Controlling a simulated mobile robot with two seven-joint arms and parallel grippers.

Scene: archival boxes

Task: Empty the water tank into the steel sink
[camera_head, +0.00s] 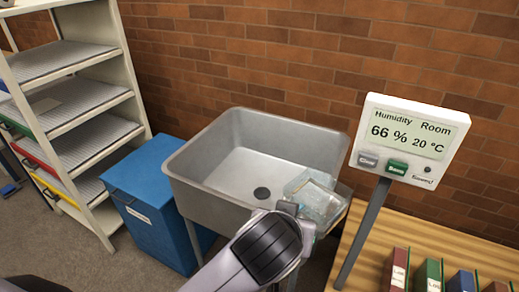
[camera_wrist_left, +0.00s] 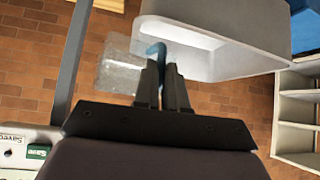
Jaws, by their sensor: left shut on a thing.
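The clear water tank (camera_head: 318,197) is over the right front corner of the steel sink (camera_head: 190,192), and it looks tilted. My left gripper (camera_head: 297,210) is at its near side. In the left wrist view the gripper (camera_wrist_left: 166,70) is shut on a blue part, seemingly the handle, of the tank (camera_wrist_left: 120,68). The sink (camera_wrist_left: 255,58) also shows there, just beyond the fingers. I cannot tell how much water is in the tank. My right gripper is not in view.
A humidity display (camera_head: 408,145) on a grey post stands right of the sink. Several binders (camera_head: 430,275) stand on a wooden surface (camera_head: 375,245) at the lower right. A blue box (camera_head: 160,205) and a white shelf rack (camera_head: 122,60) are to the left.

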